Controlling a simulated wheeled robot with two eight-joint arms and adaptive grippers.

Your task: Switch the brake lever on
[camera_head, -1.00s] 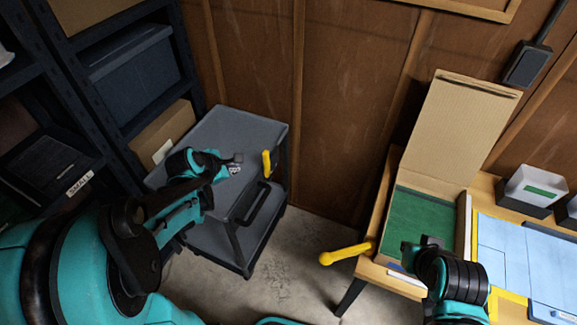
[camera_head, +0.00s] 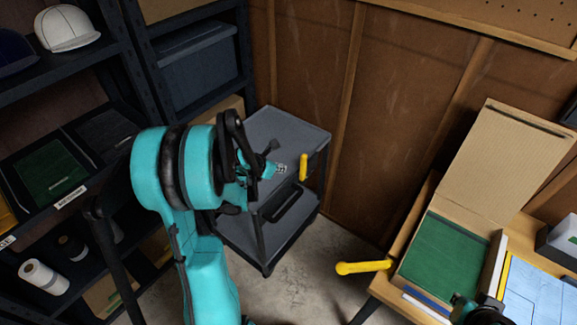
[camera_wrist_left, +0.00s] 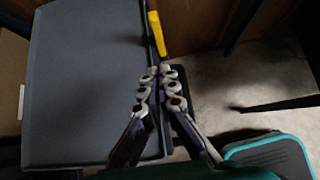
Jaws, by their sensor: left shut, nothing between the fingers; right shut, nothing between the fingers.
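A yellow lever (camera_head: 304,167) stands upright at the right edge of the grey cart (camera_head: 295,128). In the left wrist view the yellow lever (camera_wrist_left: 156,32) lies just beyond my fingertips. My left gripper (camera_head: 281,169) is shut and empty, a little left of this lever in the head view, with a small gap visible. Its closed fingers (camera_wrist_left: 160,72) show over the cart's edge in the wrist view. A second yellow lever (camera_head: 362,267) sticks out from the left side of the wooden table. I cannot tell from labels which is the brake lever. My right gripper's fingers are not visible.
A dark shelf (camera_head: 190,18) with bins stands at the left and back. The table (camera_head: 425,195) at right holds an open cardboard box (camera_head: 500,160) with a green panel. Bare floor (camera_head: 300,265) lies between cart and table. A wooden wall is behind.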

